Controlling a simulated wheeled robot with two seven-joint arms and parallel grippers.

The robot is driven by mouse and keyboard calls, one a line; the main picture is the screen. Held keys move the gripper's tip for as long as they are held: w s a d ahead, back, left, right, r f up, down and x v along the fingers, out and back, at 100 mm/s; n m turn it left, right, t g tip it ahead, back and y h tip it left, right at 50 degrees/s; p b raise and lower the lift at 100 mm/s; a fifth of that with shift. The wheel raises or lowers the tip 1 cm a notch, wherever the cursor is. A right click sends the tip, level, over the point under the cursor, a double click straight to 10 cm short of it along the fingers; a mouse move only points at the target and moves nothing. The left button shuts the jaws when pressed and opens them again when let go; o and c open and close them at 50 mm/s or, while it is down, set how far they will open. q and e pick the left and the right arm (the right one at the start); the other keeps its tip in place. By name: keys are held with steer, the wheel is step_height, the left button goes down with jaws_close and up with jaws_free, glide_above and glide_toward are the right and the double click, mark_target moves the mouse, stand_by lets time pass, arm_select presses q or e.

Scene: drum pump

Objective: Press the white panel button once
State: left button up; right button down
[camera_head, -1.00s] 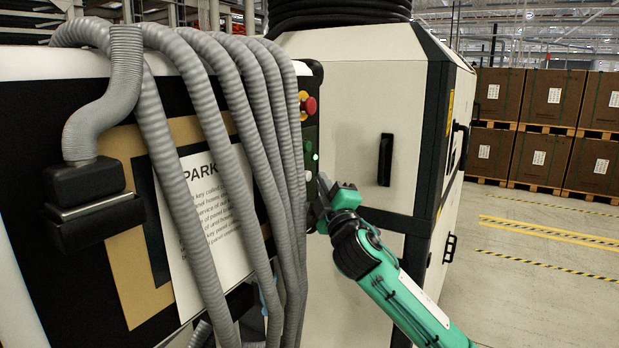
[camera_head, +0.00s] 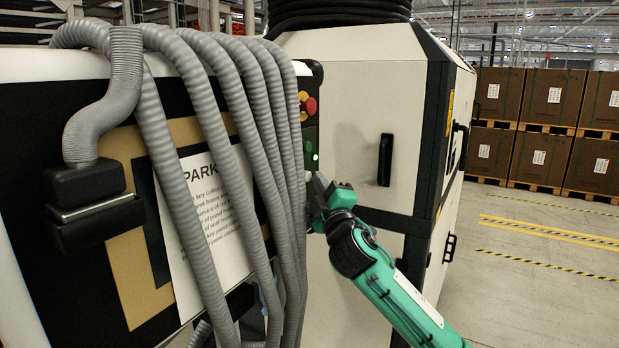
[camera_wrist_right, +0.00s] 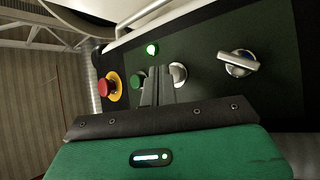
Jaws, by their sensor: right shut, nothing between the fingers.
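The control panel (camera_wrist_right: 205,45) fills the right wrist view. The white button (camera_wrist_right: 180,73) is there, partly hidden behind my right fingers; in the head view a small pale spot of it (camera_head: 308,176) shows at the panel's edge. My right gripper (camera_wrist_right: 160,72) is shut and empty, its fingertips close in front of the panel, overlapping the left side of the white button. I cannot tell whether they touch it. In the head view my right gripper (camera_head: 318,184) is at the panel's side, below the lit green lamp (camera_head: 315,157). My left gripper is not in view.
A green button (camera_wrist_right: 138,80) sits just left of my fingers. A red emergency stop (camera_wrist_right: 107,88) on yellow is further left, and a silver rotary switch (camera_wrist_right: 238,63) is to the right. Grey hoses (camera_head: 270,130) hang close beside the panel. A pale cabinet (camera_head: 350,110) stands behind.

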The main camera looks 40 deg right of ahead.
steer(key=shift+w+a, duration=0.15)
steer(key=shift+w, duration=0.3)
stand_by(0.6)
steer(key=shift+s, duration=0.1)
steer(key=shift+s+d, duration=0.3)
steer(key=shift+s, duration=0.45)
steer(key=s, duration=0.1)
steer(key=s+d, duration=0.1)
steer(key=s, duration=0.1)
steer(key=s+b, duration=0.1)
steer(key=shift+s+d, duration=0.3)
steer(key=shift+d, duration=0.1)
stand_by(0.7)
